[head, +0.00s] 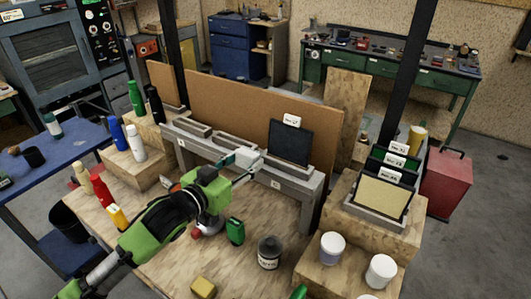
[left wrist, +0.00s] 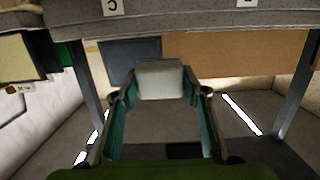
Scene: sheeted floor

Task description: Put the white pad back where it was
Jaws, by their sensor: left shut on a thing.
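The white pad (head: 248,158) is a small pale block held at the tips of my left gripper (head: 238,166), in front of the grey shelf (head: 305,187) near its middle. In the left wrist view the white pad (left wrist: 160,80) sits between the two teal-lined fingers of my left gripper (left wrist: 160,100), which are shut on it. The shelf carries grey trays along its top and small letter labels on its front. A dark panel (head: 290,143) with a white tag stands upright at the shelf's right part. My right gripper is not in view.
Bottles stand at the left, including a white bottle (head: 136,143) and a yellow bottle (head: 118,217). A green can (head: 235,231), a dark jar (head: 269,252) and a yellow block (head: 203,288) are on the wooden table. Tagged panels (head: 382,195) stand in a holder at right.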

